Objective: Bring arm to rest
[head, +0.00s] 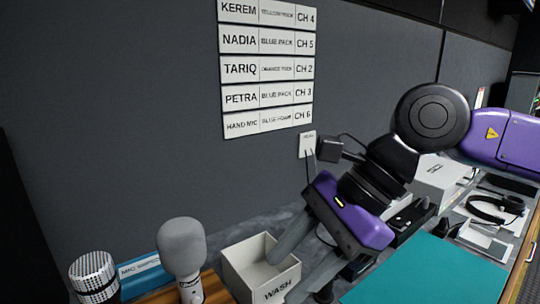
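My arm reaches in from the right, with its purple-and-black wrist bent down over the counter. My gripper (284,274) points down and left, its two grey fingers spread apart with nothing seen between them. The fingers overlap the white open bin marked WASH (246,272) in the picture. One fingertip appears at or inside the bin, and the other crosses its right side; I cannot tell whether they touch it. The lower fingertip is near the bottom picture edge.
Left of the bin stand a grey foam-topped microphone (183,250), a blue wipes pack (140,272) and a silver mesh cylinder (95,276). A teal mat (425,275) lies clear at right. Behind it are a white box (442,178) and a headset (492,208). A dark wall carries name strips (267,68).

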